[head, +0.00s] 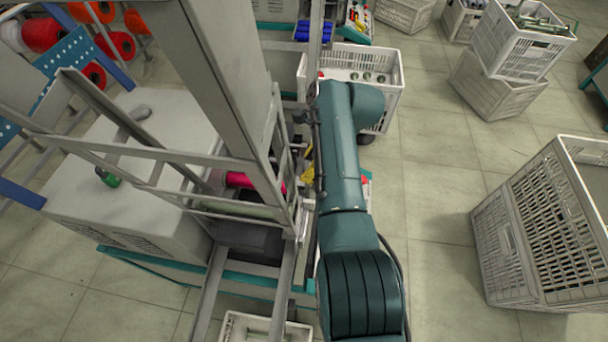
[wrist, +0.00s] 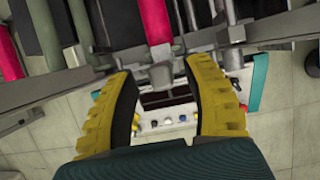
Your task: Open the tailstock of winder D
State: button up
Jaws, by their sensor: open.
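A winder (head: 130,160) with a grey-white housing and metal frame stands left of my arm in the head view; no letter is readable on it. A pink bobbin (head: 240,180) lies in it and also shows at the top of the wrist view (wrist: 155,22). A grey metal end piece (wrist: 161,75), apparently the tailstock, meets the bobbin's near end. My gripper (wrist: 160,72) is open, its yellow fingers on either side of this piece, with gaps showing. In the head view only a bit of yellow finger (head: 308,168) shows beside my arm; the rest is hidden.
Grey frame bars (wrist: 270,25) run close to both fingertips. A panel with several knobs (wrist: 168,122) lies below, between the fingers. A large white crate (head: 520,240) stands on the right, and another crate (head: 390,100) beyond my arm. Floor between them is clear.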

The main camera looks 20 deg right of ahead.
aim_at(304, 188)
jog(key=x, duration=0.3)
jog(key=shift+w+a+f+b, duration=0.1)
jog(key=shift+f+b, duration=0.2)
jog(key=shift+b, duration=0.05)
grip_shut()
